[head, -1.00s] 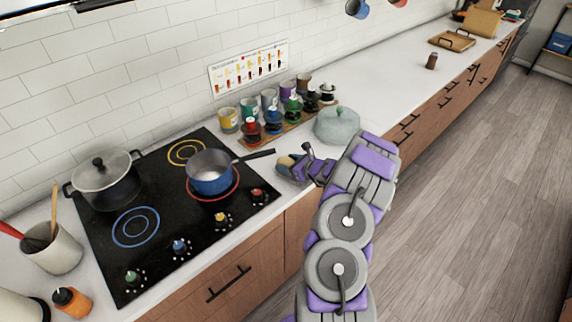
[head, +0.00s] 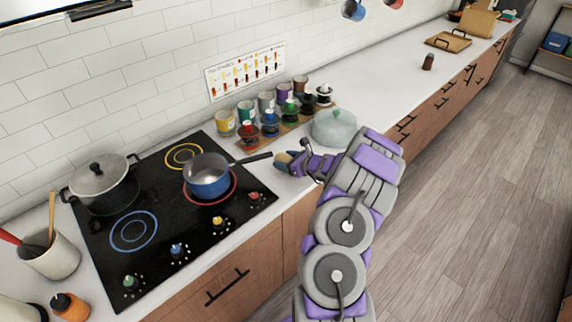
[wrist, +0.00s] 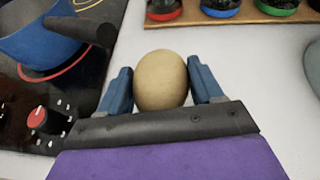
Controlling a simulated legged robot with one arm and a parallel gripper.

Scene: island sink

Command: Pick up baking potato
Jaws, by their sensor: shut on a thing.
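The baking potato (wrist: 161,80) is a pale tan, rounded thing in the wrist view. It sits between the two blue fingers of my gripper (wrist: 161,88), which are shut on it from both sides. In the head view my gripper (head: 287,162) is over the counter strip between the stove and the grey-green lidded pot. A bit of tan shows at the fingertips there, but most of the potato is hidden by my gripper. I cannot tell whether the potato touches the counter.
A blue saucepan (head: 207,176) stands on the black stove (head: 165,235), its dark handle pointing towards my gripper. A lidded pot (head: 333,128) stands close behind. A wooden rack (head: 270,136) with several jars and cups is by the wall.

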